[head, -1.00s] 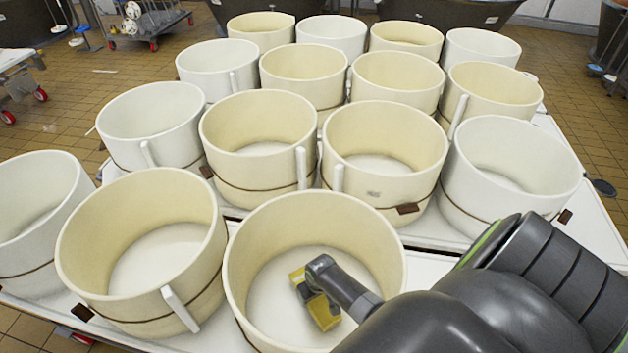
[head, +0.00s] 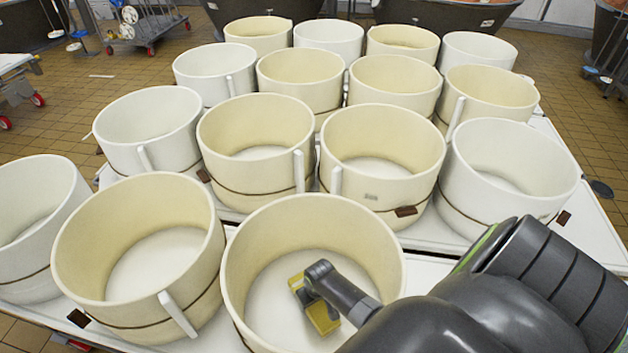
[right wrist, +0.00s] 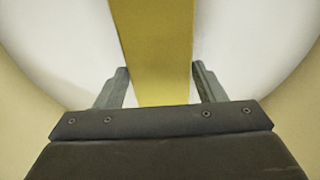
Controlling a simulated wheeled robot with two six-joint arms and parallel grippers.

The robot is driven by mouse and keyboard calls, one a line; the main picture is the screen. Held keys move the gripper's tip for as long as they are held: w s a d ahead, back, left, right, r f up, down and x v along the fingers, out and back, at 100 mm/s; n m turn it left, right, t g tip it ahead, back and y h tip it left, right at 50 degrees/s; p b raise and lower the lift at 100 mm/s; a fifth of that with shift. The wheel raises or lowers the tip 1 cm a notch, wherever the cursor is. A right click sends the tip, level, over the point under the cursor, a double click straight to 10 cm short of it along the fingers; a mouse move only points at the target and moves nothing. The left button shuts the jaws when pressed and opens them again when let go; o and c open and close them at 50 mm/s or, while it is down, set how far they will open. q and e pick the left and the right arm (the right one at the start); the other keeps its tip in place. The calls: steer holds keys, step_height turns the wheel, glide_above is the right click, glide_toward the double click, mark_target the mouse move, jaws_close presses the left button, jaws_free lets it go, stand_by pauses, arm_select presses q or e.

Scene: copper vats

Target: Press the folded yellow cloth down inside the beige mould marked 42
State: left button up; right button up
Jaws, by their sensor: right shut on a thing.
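The yellow cloth (head: 323,318) is a folded strip inside the front middle beige mould (head: 325,222), low near its pale floor. My right gripper (head: 311,288) reaches down into this mould and is shut on the cloth. In the right wrist view the cloth (right wrist: 155,35) runs between the two fingers of the gripper (right wrist: 159,72), with the pale mould floor on both sides. I cannot read a number 42 on any mould, and the front of this one is partly cut off. Whether the cloth touches the floor is unclear. My left gripper is not in view.
Another beige mould (head: 75,240) stands close on the left, and two more beige moulds (head: 215,125) (head: 425,130) stand just behind. White moulds (head: 560,175) and further beige ones fill the white table (head: 425,268). Little bare table shows between them.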

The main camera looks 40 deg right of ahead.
steer(key=shift+f+b, duration=0.45)
steer(key=shift+f, duration=0.1)
